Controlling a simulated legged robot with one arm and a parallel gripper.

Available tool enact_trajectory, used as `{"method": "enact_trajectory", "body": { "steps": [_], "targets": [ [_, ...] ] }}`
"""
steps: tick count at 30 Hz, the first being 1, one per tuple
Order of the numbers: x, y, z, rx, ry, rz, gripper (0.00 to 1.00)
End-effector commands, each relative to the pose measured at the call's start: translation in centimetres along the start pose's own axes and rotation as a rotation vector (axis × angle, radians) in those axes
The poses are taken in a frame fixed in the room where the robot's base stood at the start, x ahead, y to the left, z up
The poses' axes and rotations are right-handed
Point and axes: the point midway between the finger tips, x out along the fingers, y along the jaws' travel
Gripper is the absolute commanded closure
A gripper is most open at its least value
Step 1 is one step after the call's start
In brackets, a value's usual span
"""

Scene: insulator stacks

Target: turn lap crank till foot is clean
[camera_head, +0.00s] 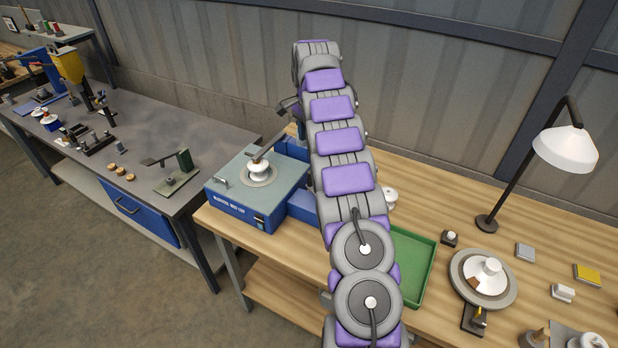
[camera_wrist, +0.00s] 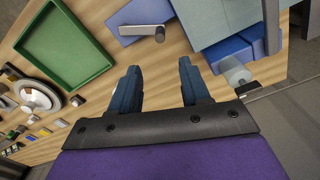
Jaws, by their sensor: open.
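A round grey turntable (camera_head: 459,291) on the bench at right carries a white insulator (camera_head: 487,274) with a brown patch beside its foot. A small dark block with a yellowish upright part (camera_head: 478,318) sits at its near edge; I cannot tell if this is the crank. The turntable also shows at the left of the wrist view (camera_wrist: 50,99). A grey lever with a round peg (camera_wrist: 143,31) lies over a blue plate in the wrist view. My gripper (camera_wrist: 158,64) is open and empty, pointing at bare bench below that lever. The head view largely hides it behind my arm.
A green tray (camera_head: 426,276) lies between my arm and the turntable. A blue box (camera_head: 237,215) with another white insulator stands left of my arm. A lamp (camera_head: 566,148) rises at back right. Small blocks lie at right. A second bench (camera_head: 140,150) stands at left.

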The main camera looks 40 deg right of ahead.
Motion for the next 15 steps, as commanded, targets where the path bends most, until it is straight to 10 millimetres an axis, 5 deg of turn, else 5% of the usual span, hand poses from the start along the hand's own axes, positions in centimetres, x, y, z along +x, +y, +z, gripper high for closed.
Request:
{"method": "enact_trajectory", "body": {
  "steps": [8,15],
  "targets": [
    [1.7,0.0,-0.1,0.006,0.000,-0.001,0.54],
    [5.8,0.1,0.1,0.008,0.002,0.001,0.54]
  ]
}}
